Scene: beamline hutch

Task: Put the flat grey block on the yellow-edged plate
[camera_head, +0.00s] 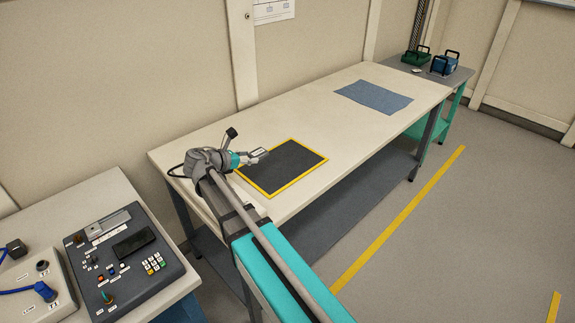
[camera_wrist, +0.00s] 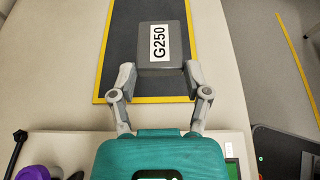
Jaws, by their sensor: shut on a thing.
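The flat grey block (camera_wrist: 149,59), with a white label reading G250, is between the fingers of my gripper (camera_wrist: 158,80) in the wrist view. My gripper is shut on it. In the head view my gripper (camera_head: 256,159) and the small grey block (camera_head: 260,152) are over the back left part of the yellow-edged plate (camera_head: 299,159). The plate is dark with a yellow border and lies on the pale table. In the wrist view the plate (camera_wrist: 117,62) shows around the block. I cannot tell whether the block touches the plate.
The long pale table (camera_head: 345,112) has free room right of the plate. A blue mat (camera_head: 373,97) lies further along it. A green carrier (camera_head: 415,56) and a blue carrier (camera_head: 445,63) stand on the far grey table. A control panel (camera_head: 128,260) sits at the lower left.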

